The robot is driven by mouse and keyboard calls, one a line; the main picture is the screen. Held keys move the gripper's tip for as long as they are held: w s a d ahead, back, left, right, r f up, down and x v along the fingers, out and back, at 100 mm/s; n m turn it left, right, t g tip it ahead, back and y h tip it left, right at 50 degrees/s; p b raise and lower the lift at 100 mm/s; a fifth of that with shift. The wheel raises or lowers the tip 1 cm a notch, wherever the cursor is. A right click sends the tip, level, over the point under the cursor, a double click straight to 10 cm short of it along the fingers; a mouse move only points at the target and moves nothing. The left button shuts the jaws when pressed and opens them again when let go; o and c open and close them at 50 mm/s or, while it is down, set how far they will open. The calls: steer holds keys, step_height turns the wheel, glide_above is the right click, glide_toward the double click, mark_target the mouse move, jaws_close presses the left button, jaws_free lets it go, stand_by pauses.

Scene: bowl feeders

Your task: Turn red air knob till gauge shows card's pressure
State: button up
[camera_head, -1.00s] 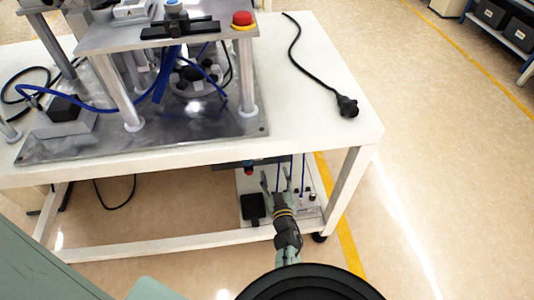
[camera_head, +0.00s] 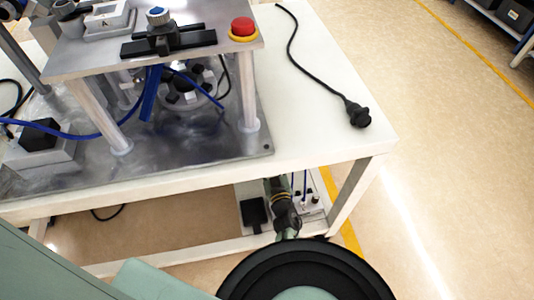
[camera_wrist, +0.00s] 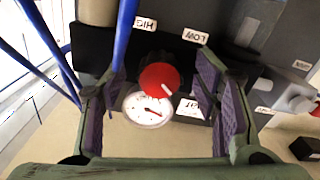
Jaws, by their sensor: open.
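The red air knob (camera_wrist: 160,80) has a white pointer mark and sits in the middle of the wrist view. The round white gauge (camera_wrist: 147,110) with a red needle lies just below it, partly covered by the knob. A small white card (camera_wrist: 190,108) is right of the gauge; its print is too small to read surely. My gripper (camera_wrist: 160,72) is open, with one purple-padded finger on each side of the knob and visible gaps to it. In the head view my wrist reaches under the tabletop, and the knob and fingers are hidden.
White labels "HIG" (camera_wrist: 144,23) and "LOW" (camera_wrist: 195,36) appear upside down beyond the knob. Blue tubes (camera_wrist: 124,30) pass close to the left finger. A grey fitting (camera_wrist: 292,98) stands at right. The white tabletop (camera_head: 330,150) overhangs my wrist.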

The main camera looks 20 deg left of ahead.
steer(key=shift+w+a, duration=0.15)
steer(key=shift+c, duration=0.6)
steer(key=c, duration=1)
steer(key=shift+r+p, duration=0.15)
steer(key=shift+p, duration=0.15)
steer(key=shift+m+p, duration=2.5)
steer(key=shift+m, duration=1)
